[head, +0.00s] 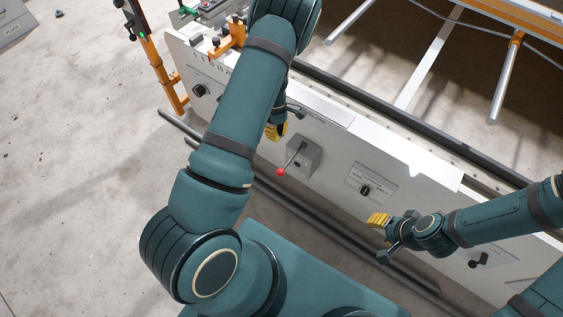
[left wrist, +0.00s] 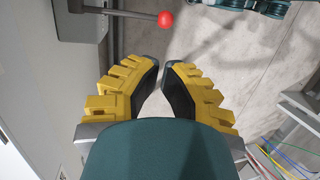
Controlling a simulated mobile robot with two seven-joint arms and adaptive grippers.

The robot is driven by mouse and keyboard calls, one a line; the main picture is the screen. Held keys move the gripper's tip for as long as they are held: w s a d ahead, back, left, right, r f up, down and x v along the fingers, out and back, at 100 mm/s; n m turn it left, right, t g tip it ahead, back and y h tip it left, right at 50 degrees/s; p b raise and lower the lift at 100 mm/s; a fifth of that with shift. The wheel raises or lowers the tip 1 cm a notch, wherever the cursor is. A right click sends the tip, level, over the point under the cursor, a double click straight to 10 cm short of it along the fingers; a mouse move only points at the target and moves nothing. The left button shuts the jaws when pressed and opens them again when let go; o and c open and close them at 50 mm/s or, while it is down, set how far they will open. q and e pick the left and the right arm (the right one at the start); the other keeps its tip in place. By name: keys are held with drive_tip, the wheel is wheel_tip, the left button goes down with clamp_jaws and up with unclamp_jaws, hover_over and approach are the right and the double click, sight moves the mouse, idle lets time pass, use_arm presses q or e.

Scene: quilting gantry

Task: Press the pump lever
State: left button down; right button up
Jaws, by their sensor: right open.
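The pump lever (head: 291,160) is a thin rod with a red ball knob (head: 281,171), slanting down and out from a grey box (head: 306,163) on the white panel. In the left wrist view the red knob (left wrist: 165,19) is at the top, beyond the fingertips and apart from them. My left gripper (head: 277,131) is just above and left of the lever in the head view, partly hidden by my forearm. In the left wrist view its fingers (left wrist: 161,65) are nearly together with nothing between them. My right gripper (head: 382,238) is open and empty, lower right of the lever.
The white panel (head: 410,165) carries a rotary switch (head: 365,190) right of the lever and a black knob (head: 199,90) at the left. Dark rails (head: 300,212) run along the floor below. An orange post (head: 155,60) stands at the upper left. The concrete floor (head: 80,180) is open at left.

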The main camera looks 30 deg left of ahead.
sight(279, 171)
use_arm(q)
drive_tip(key=shift+f, duration=0.1)
drive_tip(key=b+x, duration=0.1)
drive_tip(key=x, duration=1.2)
drive_tip(key=shift+d+f+b, duration=0.2)
drive_tip(key=shift+f+b, duration=0.2)
drive_tip(key=shift+s+f, duration=0.1)
drive_tip(key=shift+f, duration=0.05)
drive_tip(key=b+x, duration=0.4)
drive_tip(key=shift+w+a, duration=0.25)
drive_tip(key=shift+a, duration=0.15)
drive_tip(key=shift+w+f+t+b, duration=0.1)
drive_tip(key=shift+f+t+b, duration=0.65)
drive_tip(key=shift+f+t, duration=0.05)
drive_tip(key=shift+f+b, duration=0.3)
drive_tip(key=shift+w+d+f+b, duration=0.1)
drive_tip(key=shift+w+f+b, duration=0.15)
drive_tip(key=shift+f+b, duration=0.35)
drive_tip(key=shift+w+d+f+b, duration=0.1)
drive_tip(key=shift+w+f+b, duration=0.25)
drive_tip(key=shift+f, duration=0.3)
